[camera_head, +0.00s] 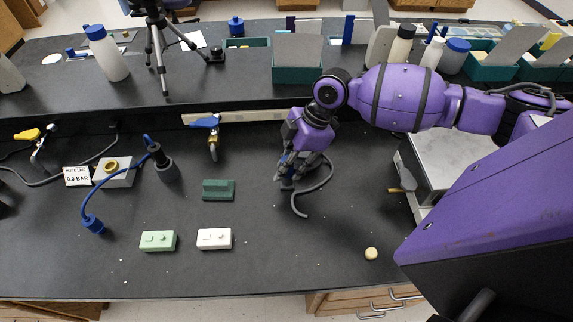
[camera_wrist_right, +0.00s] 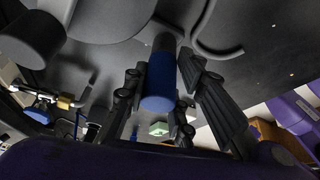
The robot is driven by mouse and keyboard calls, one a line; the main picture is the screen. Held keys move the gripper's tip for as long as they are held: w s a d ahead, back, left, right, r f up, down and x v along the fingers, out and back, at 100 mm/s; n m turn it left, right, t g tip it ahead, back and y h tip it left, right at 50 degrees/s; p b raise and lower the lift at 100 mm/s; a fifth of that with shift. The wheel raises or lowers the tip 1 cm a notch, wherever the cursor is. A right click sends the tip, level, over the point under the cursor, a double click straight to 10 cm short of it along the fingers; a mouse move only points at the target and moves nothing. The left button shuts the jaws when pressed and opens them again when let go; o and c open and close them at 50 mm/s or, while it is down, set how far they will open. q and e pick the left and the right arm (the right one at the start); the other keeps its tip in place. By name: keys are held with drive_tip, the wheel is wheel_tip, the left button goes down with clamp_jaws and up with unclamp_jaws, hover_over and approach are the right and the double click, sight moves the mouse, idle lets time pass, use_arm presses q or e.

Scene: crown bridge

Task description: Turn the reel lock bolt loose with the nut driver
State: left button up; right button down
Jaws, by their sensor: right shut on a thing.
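My right gripper (camera_head: 286,172) is low over the middle of the bench, fingers pointing down. Its fingers are shut around a blue cylinder, which looks like the handle of the nut driver (camera_wrist_right: 160,82). In the right wrist view the cylinder sits between the two fingers (camera_wrist_right: 160,100), with a grey part beyond its blue end. A curved grey hose or rod (camera_head: 318,188) lies beside the gripper. I cannot make out the reel lock bolt; the gripper hides the spot beneath it. My left gripper is in neither view.
A dark green block (camera_head: 218,190), a light green block (camera_head: 157,241) and a white block (camera_head: 214,239) lie left of the gripper. A grey-topped box (camera_head: 445,160) stands to the right. A round tan piece (camera_head: 371,254) lies near the front edge. The front middle is mostly clear.

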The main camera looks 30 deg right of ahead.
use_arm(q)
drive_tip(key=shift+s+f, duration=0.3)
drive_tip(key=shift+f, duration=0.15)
use_arm(e)
drive_tip(key=shift+n+g, duration=0.3)
drive_tip(key=shift+n, duration=0.5)
drive_tip(key=n+g+b, duration=0.1)
drive_tip(key=n, duration=0.2)
drive_tip(key=shift+w+b, duration=0.1)
drive_tip(key=shift+b, duration=0.2)
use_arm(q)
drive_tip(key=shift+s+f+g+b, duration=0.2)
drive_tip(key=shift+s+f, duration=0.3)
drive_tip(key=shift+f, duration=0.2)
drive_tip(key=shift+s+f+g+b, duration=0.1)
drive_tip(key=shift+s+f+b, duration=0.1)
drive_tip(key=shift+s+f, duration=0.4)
use_arm(e)
drive_tip(key=shift+n+g, duration=0.7)
drive_tip(key=shift+n, duration=0.8)
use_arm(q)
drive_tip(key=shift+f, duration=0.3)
use_arm(e)
drive_tip(key=shift+n, duration=0.6)
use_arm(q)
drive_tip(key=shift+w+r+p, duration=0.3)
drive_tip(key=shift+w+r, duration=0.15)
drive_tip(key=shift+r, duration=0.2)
use_arm(e)
drive_tip(key=shift+m, duration=0.4)
